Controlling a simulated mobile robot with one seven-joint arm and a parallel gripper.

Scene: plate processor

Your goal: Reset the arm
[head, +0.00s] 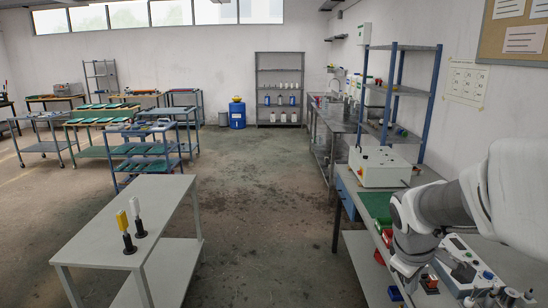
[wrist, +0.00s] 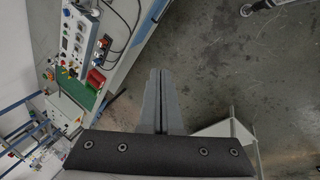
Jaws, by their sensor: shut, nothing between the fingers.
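My gripper (wrist: 161,75) shows in the wrist view with its two grey fingers together and nothing between them. It points over the bare concrete floor (wrist: 225,60), with the workbench to the left of the fingers. In the head view my arm comes in from the right, over the right-hand workbench. My fingers cannot be made out in the head view.
The right-hand workbench (head: 353,240) carries a white control box (head: 380,167), a green mat (head: 376,203) and small devices close to my arm.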

